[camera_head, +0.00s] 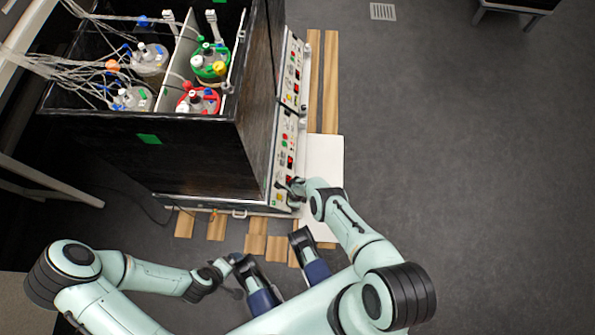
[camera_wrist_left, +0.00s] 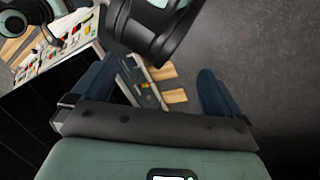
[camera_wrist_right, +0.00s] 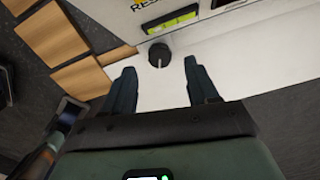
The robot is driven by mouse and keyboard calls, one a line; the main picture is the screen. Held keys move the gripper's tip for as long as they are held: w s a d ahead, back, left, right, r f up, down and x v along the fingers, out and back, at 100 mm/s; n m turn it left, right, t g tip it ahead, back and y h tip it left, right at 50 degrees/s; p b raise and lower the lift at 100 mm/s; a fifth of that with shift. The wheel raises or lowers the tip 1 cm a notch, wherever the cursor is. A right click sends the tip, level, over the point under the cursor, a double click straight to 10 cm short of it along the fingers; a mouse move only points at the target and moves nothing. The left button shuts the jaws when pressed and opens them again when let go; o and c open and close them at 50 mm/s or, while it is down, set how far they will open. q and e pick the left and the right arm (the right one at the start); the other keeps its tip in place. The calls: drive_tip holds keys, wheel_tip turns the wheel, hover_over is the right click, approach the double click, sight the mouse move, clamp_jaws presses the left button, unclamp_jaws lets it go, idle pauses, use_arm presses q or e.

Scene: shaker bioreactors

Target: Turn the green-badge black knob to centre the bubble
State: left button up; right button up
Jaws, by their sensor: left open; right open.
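In the right wrist view a round black knob (camera_wrist_right: 159,54) with a light pointer line sits on a white panel. It shows between and just beyond the fingertips of my right gripper (camera_wrist_right: 158,68), which is open and not closed on it. A yellow-green level strip (camera_wrist_right: 172,20) in a black frame is above the knob; I cannot make out its bubble. No green badge is clear beside the knob. In the head view my right gripper (camera_head: 296,188) is at the lower end of the control panel (camera_head: 285,150). My left gripper (camera_head: 226,267) is open, empty and away from the panel.
The black shaker cabinet (camera_head: 190,165) holds several bottles with tubing and has a green patch (camera_head: 148,139) on its side. Wooden slats (camera_head: 255,240) and a white board (camera_head: 325,160) lie on the floor around it. The grey floor (camera_head: 450,150) at right is clear.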

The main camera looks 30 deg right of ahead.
use_arm(q)
drive_tip(key=s+d+r+g+h+p, duration=0.1)
drive_tip(key=s+d+r+g+p, duration=0.1)
drive_tip(key=s+r+p, duration=0.3)
drive_tip(key=shift+s+d+r+p, duration=0.3)
drive_tip(key=shift+s+r+p, duration=0.05)
drive_tip(key=shift+s+r, duration=0.5)
use_arm(e)
wheel_tip(320, 180, up, 9)
